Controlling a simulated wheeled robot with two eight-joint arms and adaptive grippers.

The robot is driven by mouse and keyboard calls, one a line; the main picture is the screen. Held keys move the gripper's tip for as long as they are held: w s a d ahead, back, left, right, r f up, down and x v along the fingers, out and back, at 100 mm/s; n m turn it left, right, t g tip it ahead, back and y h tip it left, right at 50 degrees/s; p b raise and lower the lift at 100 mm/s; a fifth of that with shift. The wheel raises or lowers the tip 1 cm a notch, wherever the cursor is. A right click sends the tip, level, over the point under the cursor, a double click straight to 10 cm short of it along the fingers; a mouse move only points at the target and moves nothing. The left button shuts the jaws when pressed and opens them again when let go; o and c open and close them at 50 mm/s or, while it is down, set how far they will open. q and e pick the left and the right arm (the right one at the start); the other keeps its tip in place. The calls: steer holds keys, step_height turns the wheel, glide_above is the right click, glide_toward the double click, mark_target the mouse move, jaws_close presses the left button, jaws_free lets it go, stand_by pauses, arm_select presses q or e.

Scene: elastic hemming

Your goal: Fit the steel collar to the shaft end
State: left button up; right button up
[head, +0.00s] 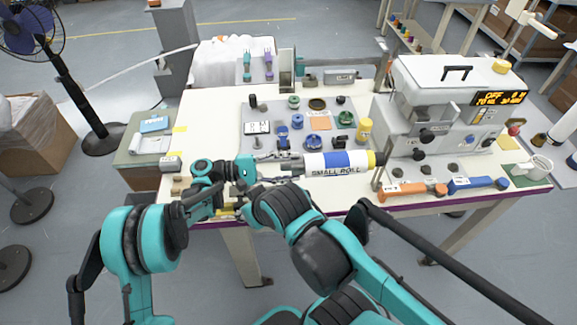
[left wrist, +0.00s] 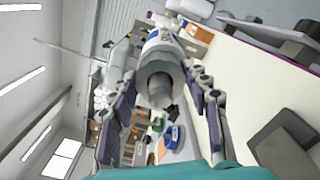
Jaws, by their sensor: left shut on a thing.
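The roll marked SMALL ROLL (head: 342,171) lies roughly level at the table's front, running left from the machine. It has white and blue bands. My left gripper (head: 283,164) is at the roll's left end, shut on the steel collar. In the left wrist view the grey collar (left wrist: 160,74) sits between the two dark-padded fingers, in line with the white end of the roll. A narrower grey cylinder end points towards the camera. I cannot tell how far the collar sits over the shaft end, which is largely hidden. I do not make out my right gripper.
The grey sewing machine (head: 440,100) stands right of the roll. A grey mat (head: 262,117) behind it carries several small parts. Orange (head: 405,188) and blue (head: 470,184) handled tools lie at the front right. A fan (head: 85,90) stands left of the table.

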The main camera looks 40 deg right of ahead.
arm_select(q)
steer(key=shift+s+d, duration=0.1)
steer(key=shift+d, duration=0.1)
steer(key=o, duration=1)
steer(key=shift+o, duration=0.2)
steer(key=v, duration=1.2)
